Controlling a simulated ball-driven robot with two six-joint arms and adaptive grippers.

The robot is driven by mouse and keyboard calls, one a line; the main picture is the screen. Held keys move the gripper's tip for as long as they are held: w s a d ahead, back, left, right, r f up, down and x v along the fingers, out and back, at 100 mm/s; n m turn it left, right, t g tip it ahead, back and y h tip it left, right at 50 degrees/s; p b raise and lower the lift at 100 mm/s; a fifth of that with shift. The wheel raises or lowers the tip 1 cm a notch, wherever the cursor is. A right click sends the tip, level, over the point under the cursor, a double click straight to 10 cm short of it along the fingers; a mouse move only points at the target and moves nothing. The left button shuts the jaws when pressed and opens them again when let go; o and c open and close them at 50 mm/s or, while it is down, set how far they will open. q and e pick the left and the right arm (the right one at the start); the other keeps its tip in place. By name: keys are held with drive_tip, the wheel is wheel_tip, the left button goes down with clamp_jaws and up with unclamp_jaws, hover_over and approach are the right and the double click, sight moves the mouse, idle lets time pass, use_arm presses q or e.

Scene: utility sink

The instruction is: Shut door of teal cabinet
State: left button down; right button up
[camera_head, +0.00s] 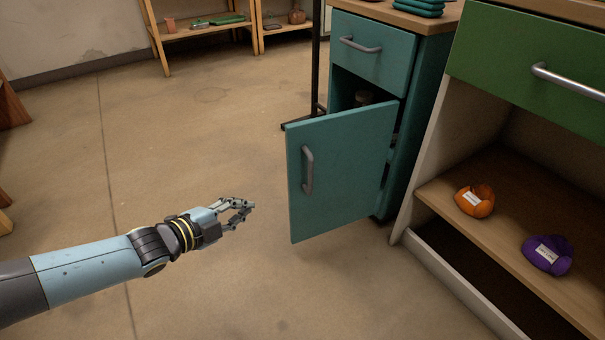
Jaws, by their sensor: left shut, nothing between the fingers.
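The teal cabinet (425,110) stands at the upper right, with a closed drawer (373,50) above its door. The teal door (343,190) stands open, swung out to the left of the cabinet and hinged on its right side. It has a grey vertical handle (308,170) near its free left edge. My left gripper (250,206) is shut and empty, left of the door and apart from it. My right gripper is not in view.
A green-drawer cabinet with an open wooden shelf (505,232) stands at right, holding an orange item (475,201) and a purple item (547,255). A thin black post (316,60) stands behind the door.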

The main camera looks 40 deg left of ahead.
sight(298, 144)
use_arm(q)
drive_tip(key=w+d+r+m+t+h+b, duration=0.3)
drive_tip(key=w+d+r+m+h+b, duration=0.1)
drive_tip(key=w+r+m, duration=0.3)
drive_tip(key=w+b, duration=0.1)
drive_tip(key=w, duration=0.2)
drive_tip(key=w+b, duration=0.1)
drive_tip(key=w, duration=0.2)
drive_tip(key=w+r+b, duration=0.1)
drive_tip(key=w+b, duration=0.1)
drive_tip(key=w, duration=0.1)
drive_tip(key=shift+w, duration=0.3)
drive_tip(key=shift+w+a+r, duration=0.2)
drive_tip(key=shift+w+a, duration=0.1)
drive_tip(key=shift+a, duration=0.15)
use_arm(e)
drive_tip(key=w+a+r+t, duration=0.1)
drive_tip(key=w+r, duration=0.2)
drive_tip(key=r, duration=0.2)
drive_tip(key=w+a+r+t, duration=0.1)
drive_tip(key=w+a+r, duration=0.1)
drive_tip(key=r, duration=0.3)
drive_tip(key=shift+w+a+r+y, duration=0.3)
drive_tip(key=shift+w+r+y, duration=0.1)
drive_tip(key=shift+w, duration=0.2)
